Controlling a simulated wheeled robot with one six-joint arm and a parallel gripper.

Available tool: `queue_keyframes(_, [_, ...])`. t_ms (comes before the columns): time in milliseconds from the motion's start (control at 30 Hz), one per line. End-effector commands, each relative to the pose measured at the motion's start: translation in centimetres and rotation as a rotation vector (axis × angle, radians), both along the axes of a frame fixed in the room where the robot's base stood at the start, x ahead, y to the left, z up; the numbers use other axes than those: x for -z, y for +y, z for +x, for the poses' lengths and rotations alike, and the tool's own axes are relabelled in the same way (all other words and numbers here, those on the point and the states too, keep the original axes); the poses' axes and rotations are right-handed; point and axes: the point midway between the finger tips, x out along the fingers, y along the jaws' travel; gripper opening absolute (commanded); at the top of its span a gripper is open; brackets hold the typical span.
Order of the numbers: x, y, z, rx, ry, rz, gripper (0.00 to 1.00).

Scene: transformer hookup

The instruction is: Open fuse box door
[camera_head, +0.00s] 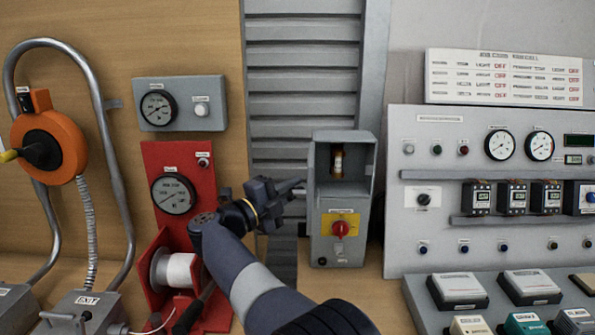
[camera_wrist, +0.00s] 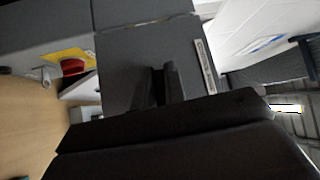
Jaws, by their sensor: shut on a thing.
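The grey fuse box (camera_head: 322,222) stands right of centre in the head view. Its upper compartment is uncovered at the front, and an amber fuse (camera_head: 338,164) stands upright inside. My gripper (camera_head: 298,188) is at the box's left edge, pointing right. In the wrist view its dark fingers (camera_wrist: 158,86) are close together against a grey panel (camera_wrist: 125,60) with a label strip, which looks like the fuse box door. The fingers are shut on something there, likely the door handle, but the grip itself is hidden. The door's exact angle is unclear in the head view.
A red knob (camera_head: 340,229) on a yellow plate is below the compartment; it also shows in the wrist view (camera_wrist: 73,67). A red gauge panel (camera_head: 174,220) with a spool is left of my arm. A control console (camera_head: 440,250) stands close on the right.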

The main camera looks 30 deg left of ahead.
Motion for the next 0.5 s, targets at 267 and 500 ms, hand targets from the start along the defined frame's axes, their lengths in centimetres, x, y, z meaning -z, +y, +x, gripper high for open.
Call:
queue_keyframes(267, [-0.68, 0.79, 0.07, 0.06, -0.006, 0.002, 0.0])
queue_keyframes(500, [-0.43, 0.89, 0.01, 0.083, -0.006, 0.003, 0.0])
